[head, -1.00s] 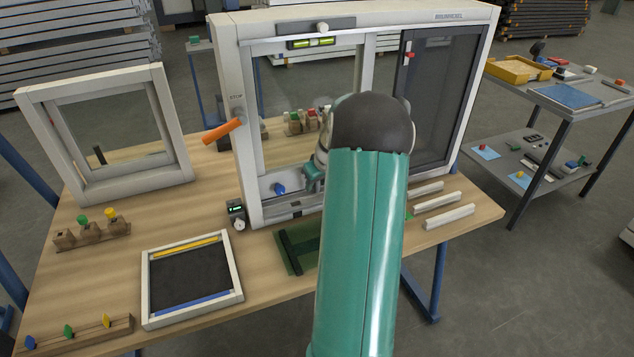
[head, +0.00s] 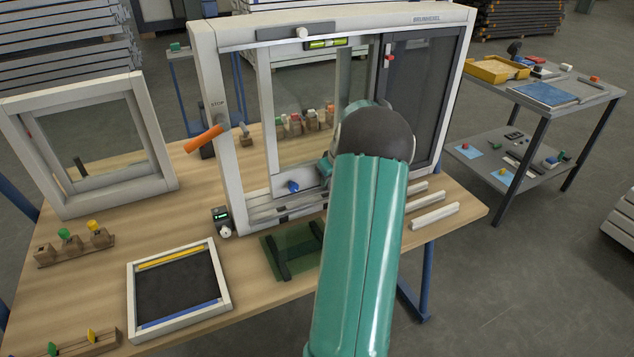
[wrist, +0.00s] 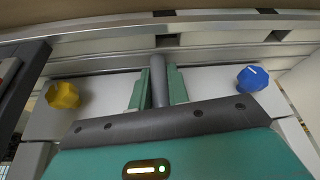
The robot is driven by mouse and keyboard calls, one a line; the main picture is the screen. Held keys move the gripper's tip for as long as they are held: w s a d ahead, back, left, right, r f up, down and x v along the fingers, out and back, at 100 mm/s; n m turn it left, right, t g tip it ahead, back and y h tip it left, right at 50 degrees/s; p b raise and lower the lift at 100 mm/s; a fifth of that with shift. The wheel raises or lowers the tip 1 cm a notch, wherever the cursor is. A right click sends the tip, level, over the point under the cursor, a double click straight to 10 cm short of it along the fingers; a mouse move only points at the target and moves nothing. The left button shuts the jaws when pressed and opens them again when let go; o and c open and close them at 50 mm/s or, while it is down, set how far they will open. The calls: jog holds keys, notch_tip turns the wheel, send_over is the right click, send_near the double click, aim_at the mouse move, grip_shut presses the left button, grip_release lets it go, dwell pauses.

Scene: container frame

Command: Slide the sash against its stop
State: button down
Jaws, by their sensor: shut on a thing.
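The sash (head: 268,110) is a pale framed pane inside the large window frame (head: 212,110). My gripper (wrist: 159,88) is shut on the grey upright handle bar (wrist: 158,70) between these knobs. In the head view my gripper (head: 325,167) is mostly hidden by my arm.
An orange lever (head: 203,139) sticks out from the left post. A dark panel (head: 424,100) fills the frame's right side. A small framed tray (head: 180,290), a green mat (head: 290,250) and white strips (head: 434,215) lie on the bench in front. A smaller window frame (head: 90,145) stands left.

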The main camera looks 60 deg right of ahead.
jog(key=c, duration=1.3)
grip_release()
jog(key=shift+c, duration=0.2)
jog(key=v, duration=1.3)
jog(key=shift+r, duration=0.4)
jog(key=shift+a, duration=0.1)
